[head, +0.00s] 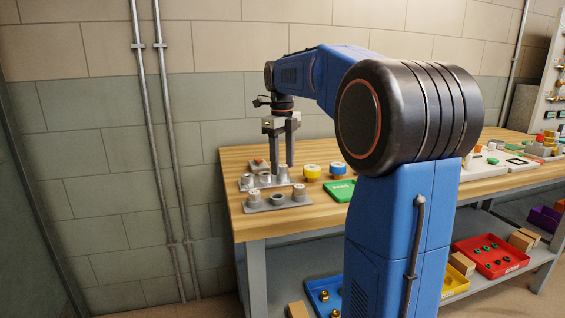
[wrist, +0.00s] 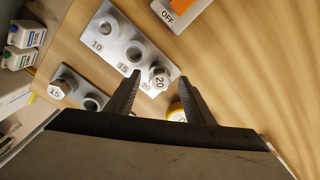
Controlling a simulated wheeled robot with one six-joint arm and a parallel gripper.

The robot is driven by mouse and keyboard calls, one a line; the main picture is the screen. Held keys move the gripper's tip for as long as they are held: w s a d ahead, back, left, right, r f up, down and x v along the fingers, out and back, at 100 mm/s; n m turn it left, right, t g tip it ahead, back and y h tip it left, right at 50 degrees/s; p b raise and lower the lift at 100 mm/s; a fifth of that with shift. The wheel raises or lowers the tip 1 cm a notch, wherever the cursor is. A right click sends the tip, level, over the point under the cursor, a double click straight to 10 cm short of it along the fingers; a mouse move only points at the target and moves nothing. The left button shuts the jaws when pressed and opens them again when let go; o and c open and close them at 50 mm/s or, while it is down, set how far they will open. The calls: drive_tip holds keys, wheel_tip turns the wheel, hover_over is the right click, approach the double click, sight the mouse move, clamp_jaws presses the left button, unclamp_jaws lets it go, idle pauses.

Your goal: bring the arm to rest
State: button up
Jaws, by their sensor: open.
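My arm reaches over the left end of the wooden bench (head: 310,219). My gripper (head: 281,168) points down with its two fingers apart, and it shows open in the wrist view (wrist: 160,79). Below it is a grey plate (head: 248,184) with positions marked 10, 15 and 20, also in the wrist view (wrist: 117,37). A hex piece marked 20 (wrist: 159,77) appears between the fingertips at the plate's 20 end. I cannot tell whether the fingers touch it.
In front is a second grey block (head: 275,204) with a hex piece marked 15 (wrist: 62,84). A yellow round part (head: 311,171), a blue-and-yellow one (head: 337,170) and a green tray (head: 336,192) are to the right. An orange OFF switch (wrist: 188,6) lies behind the plate. Pipes (head: 160,130) run up the wall.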

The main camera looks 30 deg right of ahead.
drive_tip(key=shift+o, duration=0.7)
drive_tip(key=shift+o, duration=1)
drive_tip(key=shift+r, duration=0.25)
drive_tip(key=shift+r, duration=3.75)
